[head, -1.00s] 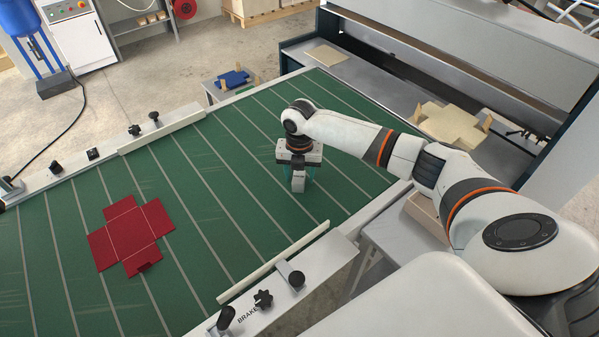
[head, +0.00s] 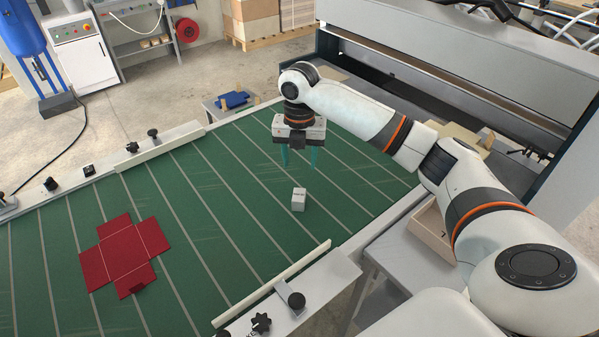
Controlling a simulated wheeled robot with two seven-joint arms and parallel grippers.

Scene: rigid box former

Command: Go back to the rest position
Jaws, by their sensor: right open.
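My right gripper (head: 299,163) hangs above the green striped belt, fingers pointing down, open and empty. Its two teal fingers are spread apart. A small white block (head: 299,199) with dark print on it stands on the belt just below the gripper, apart from the fingers. My left gripper is out of view.
A flat red box blank (head: 124,254) lies on the belt (head: 215,220) at the left. Low pale guide rails (head: 272,287) line the belt's near and far edges. A wooden tray (head: 432,232) and a large machine (head: 440,60) stand at the right.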

